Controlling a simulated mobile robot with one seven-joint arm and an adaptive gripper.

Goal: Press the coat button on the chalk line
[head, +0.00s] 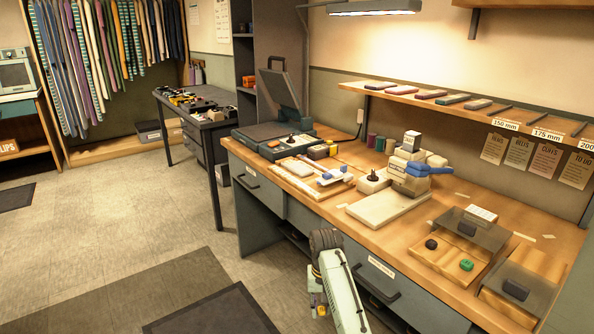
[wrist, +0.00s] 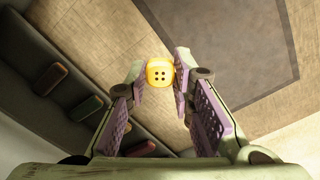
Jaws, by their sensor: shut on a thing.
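My gripper (wrist: 159,80) is shut on a yellow button (wrist: 159,72), a rounded block with four dark holes in its face. In the wrist view the button sits between the two fingertips, with floor behind it. In the head view my gripper (head: 319,303) hangs low in front of the workbench, below its top and beside the drawers. Other button-like blocks lie on the bench at the right: a dark one (head: 431,244), a green one (head: 466,265) and another dark one (head: 515,290). I cannot make out a chalk line for certain.
A shelf (head: 420,99) runs above the back. A drawer handle (head: 375,283) juts out near my arm. Floor at the left is open.

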